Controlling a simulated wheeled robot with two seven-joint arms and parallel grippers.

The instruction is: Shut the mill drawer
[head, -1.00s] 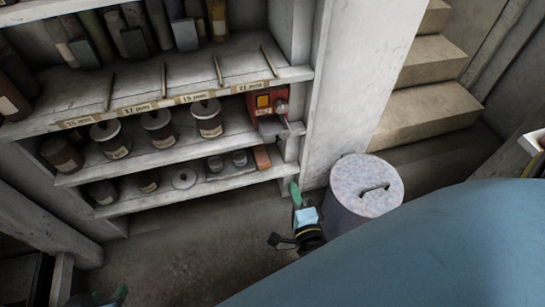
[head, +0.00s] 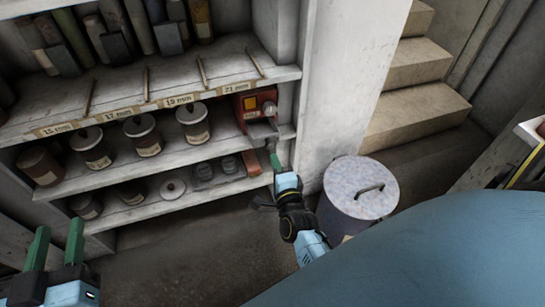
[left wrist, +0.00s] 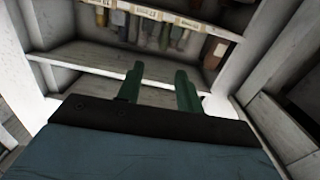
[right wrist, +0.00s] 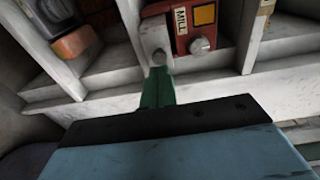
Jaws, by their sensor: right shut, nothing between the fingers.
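The mill (head: 253,101) is a red box with a yellow square and a round knob, on the middle shelf at its right end. It also shows in the right wrist view (right wrist: 186,32), marked MILL. Its drawer (head: 262,130) sticks out below as a pale grey tray; the front (right wrist: 156,42) shows in the right wrist view. My right gripper (head: 275,160) is shut and empty, with green fingertips just before the drawer front; I cannot tell whether they touch. In the right wrist view the fingers (right wrist: 158,85) point at it. My left gripper (head: 57,248) is open and empty at lower left.
Lidded pots (head: 141,135) stand left of the mill. A reddish block (head: 252,163) and small grey lidded pots lie on the shelf below. A white post (head: 335,90) and a speckled lidded bin (head: 360,190) stand to the right. The floor between the grippers is clear.

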